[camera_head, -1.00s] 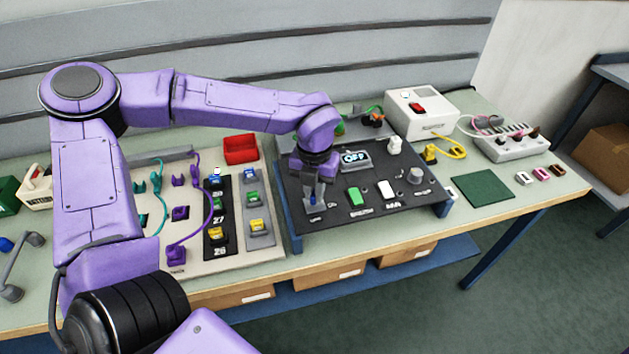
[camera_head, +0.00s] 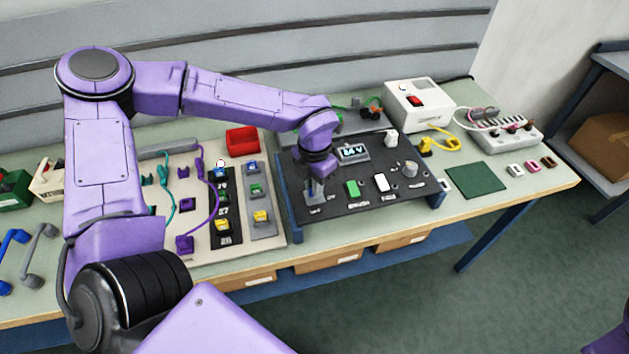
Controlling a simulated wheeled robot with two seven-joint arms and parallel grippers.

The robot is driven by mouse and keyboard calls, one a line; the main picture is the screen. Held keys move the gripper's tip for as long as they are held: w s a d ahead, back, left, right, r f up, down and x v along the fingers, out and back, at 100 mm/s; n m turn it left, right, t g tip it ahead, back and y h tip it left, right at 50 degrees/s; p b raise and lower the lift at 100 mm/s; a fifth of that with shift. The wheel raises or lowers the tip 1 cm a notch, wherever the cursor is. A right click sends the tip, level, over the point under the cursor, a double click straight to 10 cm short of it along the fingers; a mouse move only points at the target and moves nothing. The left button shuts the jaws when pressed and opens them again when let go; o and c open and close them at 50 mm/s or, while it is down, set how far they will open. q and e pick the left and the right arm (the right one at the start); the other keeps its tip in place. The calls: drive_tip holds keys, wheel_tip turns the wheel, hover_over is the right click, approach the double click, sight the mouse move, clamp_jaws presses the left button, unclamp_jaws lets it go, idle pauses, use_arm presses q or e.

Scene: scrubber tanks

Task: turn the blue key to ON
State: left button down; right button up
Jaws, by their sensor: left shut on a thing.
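My left gripper (camera_head: 315,194) points down at the left end of the dark sloped control panel (camera_head: 335,202). It is shut on the blue key, which the fingers mostly hide, so its exact angle cannot be told. The small display (camera_head: 354,152) on the panel is lit and shows a reading that looks like 84 V. My right gripper is not in view.
The panel also carries a green switch (camera_head: 352,188), a white switch (camera_head: 381,182) and a grey knob (camera_head: 410,169). A board with coloured plugs and purple cables stands left, with a red bin (camera_head: 242,141) behind. A green mat (camera_head: 475,180) lies right.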

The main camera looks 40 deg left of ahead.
use_arm(q)
drive_tip(key=c, duration=1.1)
unclamp_jaws()
wheel_tip(320, 180, up, 11)
drive_tip(key=shift+a+f+b, duration=0.1)
drive_tip(key=shift+f+b, duration=0.1)
drive_tip(key=shift+b, duration=0.75)
